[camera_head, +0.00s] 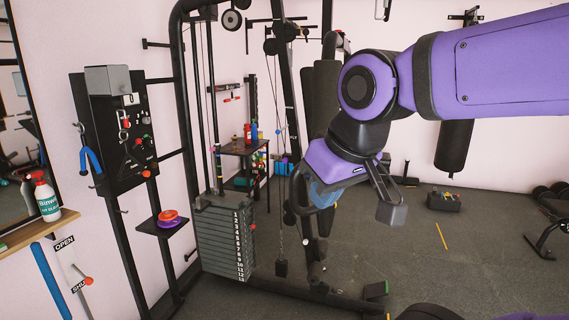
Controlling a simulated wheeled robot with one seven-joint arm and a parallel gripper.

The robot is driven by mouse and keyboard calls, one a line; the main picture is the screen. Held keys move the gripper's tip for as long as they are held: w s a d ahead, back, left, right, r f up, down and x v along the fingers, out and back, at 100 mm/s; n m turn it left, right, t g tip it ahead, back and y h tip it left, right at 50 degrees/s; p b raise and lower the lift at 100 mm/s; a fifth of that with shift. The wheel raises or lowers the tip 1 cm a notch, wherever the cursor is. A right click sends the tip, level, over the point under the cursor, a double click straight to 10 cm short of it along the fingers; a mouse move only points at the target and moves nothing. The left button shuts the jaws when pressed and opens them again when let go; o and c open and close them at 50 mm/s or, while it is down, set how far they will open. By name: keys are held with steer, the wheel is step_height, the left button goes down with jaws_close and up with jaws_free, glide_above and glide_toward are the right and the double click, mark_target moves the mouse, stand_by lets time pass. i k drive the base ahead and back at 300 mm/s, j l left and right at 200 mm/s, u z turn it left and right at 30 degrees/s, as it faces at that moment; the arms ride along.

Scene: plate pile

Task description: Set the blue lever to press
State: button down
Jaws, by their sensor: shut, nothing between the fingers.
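My gripper (390,208) is shut and empty, with its grey tip pointing down in front of the gym machine's lower middle. A blue part (327,193) shows just left of and behind my gripper, against the machine's frame. It is partly hidden by my purple wrist, and I cannot tell for sure if it is the blue lever or how it is set. I see no readable "press" mark. I cannot tell if my gripper touches the blue part; a gap shows between it and the grey tip.
The weight stack (226,241) with numbered plates stands at centre left. A black panel (112,130) holds clips and a blue forked item (87,150). A spray bottle (45,197) stands on a shelf above an OPEN/SHUT plate (72,268).

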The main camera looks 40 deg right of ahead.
mark_target(290, 123)
steer(key=i+l, duration=0.15)
steer(key=i, duration=0.35)
steer(key=i+l, duration=0.2)
steer(key=i, duration=0.3)
steer(key=i+l, duration=0.15)
steer(key=i, duration=0.3)
